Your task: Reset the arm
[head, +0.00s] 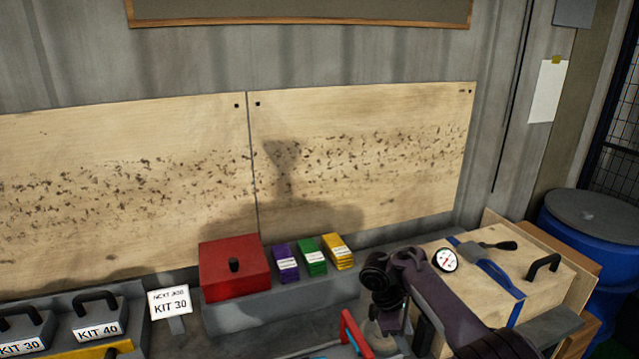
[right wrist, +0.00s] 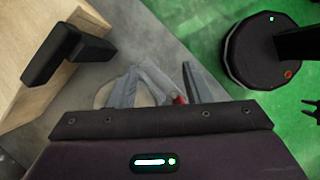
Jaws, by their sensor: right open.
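My right arm comes in from the lower right in the head view, with its dark purple wrist beside the wooden box. My right gripper (right wrist: 165,82) shows in the right wrist view as grey fingers spread apart. I see nothing held between them, and a small red spot shows close by. In the head view the fingertips are hard to make out below the wrist. My left gripper is not in view.
The wooden box (head: 477,262) with a black handle (head: 543,264) stands close to my right arm. A red box (head: 233,268) and purple (head: 285,264), green (head: 311,257) and yellow (head: 338,251) blocks sit on a grey ledge. A blue barrel (head: 590,235) stands right.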

